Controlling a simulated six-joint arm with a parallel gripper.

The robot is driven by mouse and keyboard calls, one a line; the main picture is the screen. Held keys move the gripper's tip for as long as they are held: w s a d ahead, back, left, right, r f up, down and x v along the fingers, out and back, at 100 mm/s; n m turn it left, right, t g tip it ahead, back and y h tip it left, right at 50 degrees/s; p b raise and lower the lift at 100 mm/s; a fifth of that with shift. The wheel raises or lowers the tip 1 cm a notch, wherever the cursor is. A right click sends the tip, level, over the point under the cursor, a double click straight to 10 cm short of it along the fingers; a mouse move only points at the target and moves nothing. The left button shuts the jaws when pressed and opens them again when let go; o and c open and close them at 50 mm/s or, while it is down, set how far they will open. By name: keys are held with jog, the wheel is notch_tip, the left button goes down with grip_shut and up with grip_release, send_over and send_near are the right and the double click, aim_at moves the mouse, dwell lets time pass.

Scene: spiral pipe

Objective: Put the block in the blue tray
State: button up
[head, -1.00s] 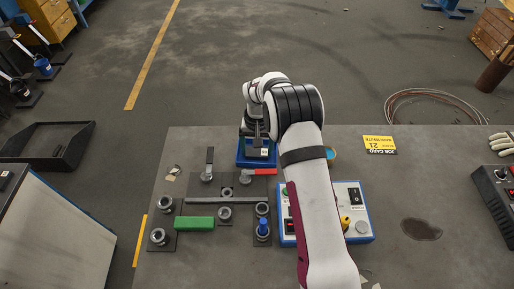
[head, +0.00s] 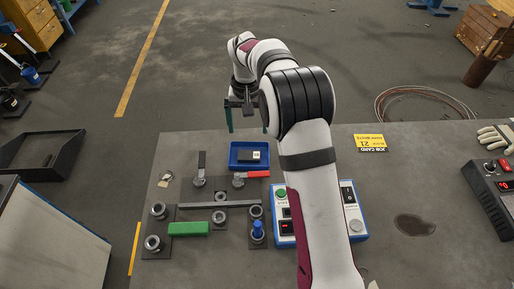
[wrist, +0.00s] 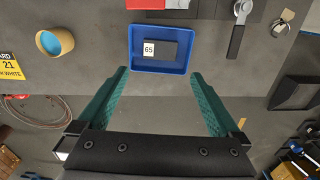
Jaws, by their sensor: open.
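The blue tray (head: 233,163) sits near the back edge of the table; it also shows in the wrist view (wrist: 134,64). A dark block (head: 247,156) with a white label lies inside the tray. In the wrist view the block (wrist: 165,50) shows "65" on its label and lies flat within the walls. My gripper (head: 248,131) is open and empty, raised at the far side of the tray and apart from the block. Its teal fingers (wrist: 160,74) are spread wide in the wrist view.
A fixture with a red-handled clamp (head: 252,174), a dark-handled clamp (head: 200,168) and a green bar (head: 188,229) stands in front of the tray. A control box (head: 350,222) is to the right, partly behind my arm. A yellow job card (head: 370,142) lies farther right.

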jog(key=s+d+r+m+y, duration=0.1)
jog(key=s+d+r, duration=0.1)
jog(key=s+r, duration=0.55)
jog(key=s+d+r+m, duration=0.1)
jog(key=s+d+r, duration=0.25)
jog(key=s, duration=0.75)
jog(key=s+f+m, duration=0.2)
jog(key=s, duration=1.5)
jog(key=shift+s+d+m+y, duration=0.15)
jog(key=shift+s+m+y, duration=0.15)
jog(key=shift+s+y, duration=0.1)
